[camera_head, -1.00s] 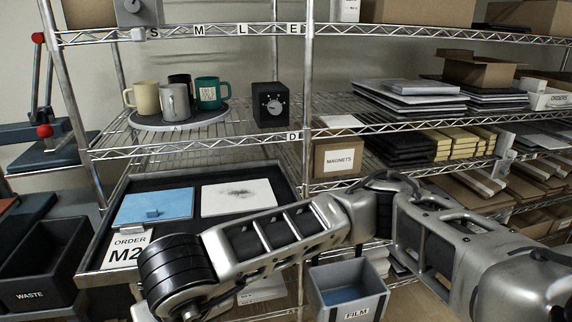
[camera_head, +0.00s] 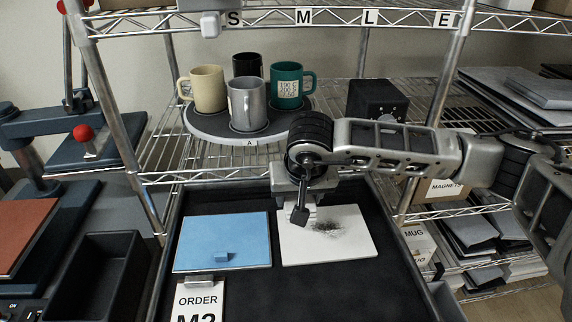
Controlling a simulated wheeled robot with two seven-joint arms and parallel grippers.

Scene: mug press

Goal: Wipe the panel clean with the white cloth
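The white panel (camera_head: 352,243) lies flat in a black tray (camera_head: 385,297), with a dark grey smudge near its middle. A blue panel (camera_head: 222,235) with a small blue grip block lies to its left. My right gripper (camera_head: 301,211) reaches in from the right and points down over the panel's upper left part, beside the smudge. One dark finger shows clearly; the gap between the fingers is hidden, so I cannot tell whether it is open. I cannot make out a separate white cloth; any pale cloth at the fingers blends with the panel. My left gripper is not in view.
A round board (camera_head: 208,133) with several mugs stands on the shelf behind the tray. A black box (camera_head: 377,98) stands right of it. An order card (camera_head: 199,301) stands at the tray's front left. A black bin (camera_head: 96,277) and a press (camera_head: 62,140) are at the left.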

